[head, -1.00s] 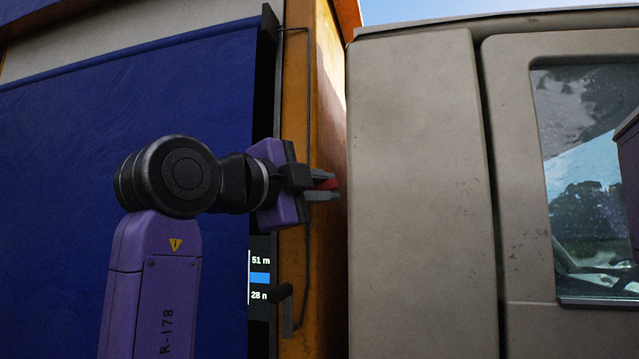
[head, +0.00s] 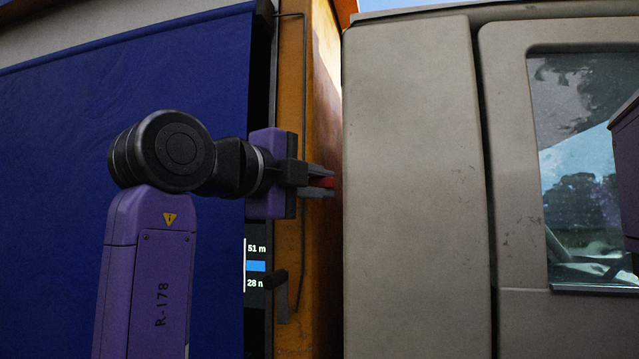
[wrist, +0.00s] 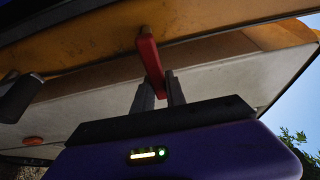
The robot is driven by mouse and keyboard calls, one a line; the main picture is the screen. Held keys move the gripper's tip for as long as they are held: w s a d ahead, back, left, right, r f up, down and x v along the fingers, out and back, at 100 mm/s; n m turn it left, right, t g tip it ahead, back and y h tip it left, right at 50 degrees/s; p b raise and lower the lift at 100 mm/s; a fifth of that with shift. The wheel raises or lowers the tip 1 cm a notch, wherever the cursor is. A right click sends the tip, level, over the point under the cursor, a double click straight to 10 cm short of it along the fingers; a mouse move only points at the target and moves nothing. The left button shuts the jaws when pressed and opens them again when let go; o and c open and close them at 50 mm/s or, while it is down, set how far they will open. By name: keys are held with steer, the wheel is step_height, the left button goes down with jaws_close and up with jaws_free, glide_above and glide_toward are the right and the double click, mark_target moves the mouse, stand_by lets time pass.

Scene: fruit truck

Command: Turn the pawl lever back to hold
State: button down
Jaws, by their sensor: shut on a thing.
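The pawl lever is a red bar. In the head view, its red end (head: 322,182) shows between my fingers, in front of the orange post. In the wrist view, the red lever (wrist: 149,60) runs from a pivot on the orange panel down between the fingertips. My gripper (head: 324,181) is shut on the lever's free end; it also shows in the wrist view (wrist: 158,90). In the head view, most of the lever is hidden by the fingers.
The beige truck cab (head: 415,190) stands close to the right of my gripper. A blue curtain (head: 60,180) covers the left side.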

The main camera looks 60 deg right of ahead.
steer(key=c, duration=1.4)
jaws_free()
steer(key=shift+o, duration=0.2)
steer(key=a, duration=0.7)
steer(key=shift+w+a, duration=0.15)
steer(key=shift+a, duration=0.25)
